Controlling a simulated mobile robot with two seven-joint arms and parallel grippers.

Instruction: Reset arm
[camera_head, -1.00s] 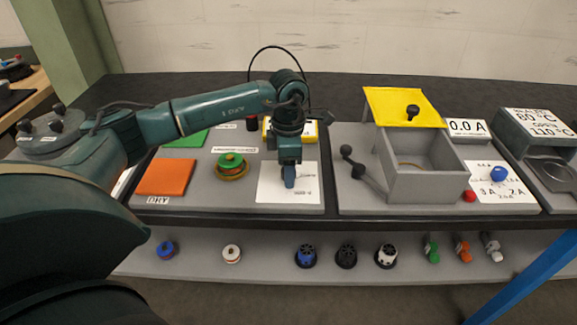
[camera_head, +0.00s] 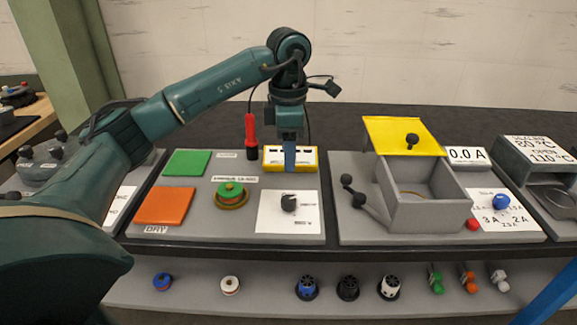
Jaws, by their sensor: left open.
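My left gripper (camera_head: 290,157) hangs pointing down at the end of my left arm, which comes in from the left. Its blue fingers show in front of a yellow box with a white front (camera_head: 272,158) on the left grey panel. I cannot tell whether they touch the box. The gripper is open and nothing shows between its fingers. Below it is a dark knob (camera_head: 289,202) on a white card (camera_head: 276,222). My right gripper is not in view.
The left panel also holds a green pad (camera_head: 187,163), an orange pad (camera_head: 165,206), a green-topped round part (camera_head: 230,190) and a red-handled tool (camera_head: 251,135). A grey box (camera_head: 430,212) with a raised yellow lid (camera_head: 402,137) stands right. Several small parts line the lower shelf (camera_head: 195,297).

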